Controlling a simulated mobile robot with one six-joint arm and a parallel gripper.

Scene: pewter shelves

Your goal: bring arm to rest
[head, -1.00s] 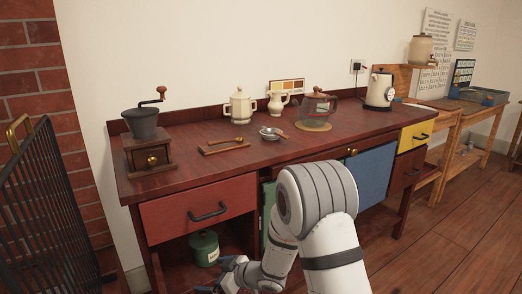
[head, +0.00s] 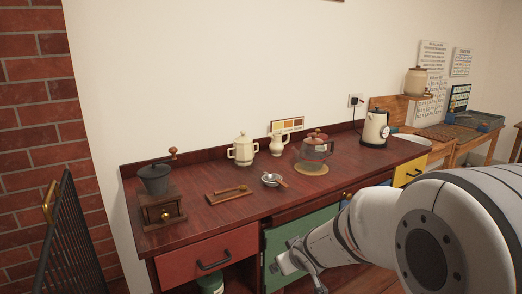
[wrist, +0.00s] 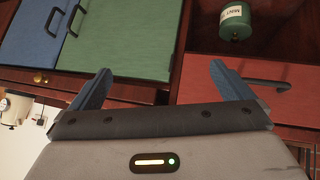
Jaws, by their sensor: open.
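My gripper (head: 298,262) is in front of the green cabinet door (head: 283,240), at the lower middle of the head view. In the wrist view my gripper (wrist: 160,90) shows its two blue fingers spread wide with nothing between them. The wrist view is upside down relative to the room. My arm's large white links fill the lower right of the head view and hide part of the blue cabinet door and the drawers there.
The counter (head: 225,215) holds a coffee grinder (head: 158,190), a wooden tray (head: 228,195), a strainer (head: 270,179), a glass teapot (head: 316,152) and a kettle (head: 375,128). A red drawer (head: 205,258) is below. A black fire screen (head: 75,245) stands left.

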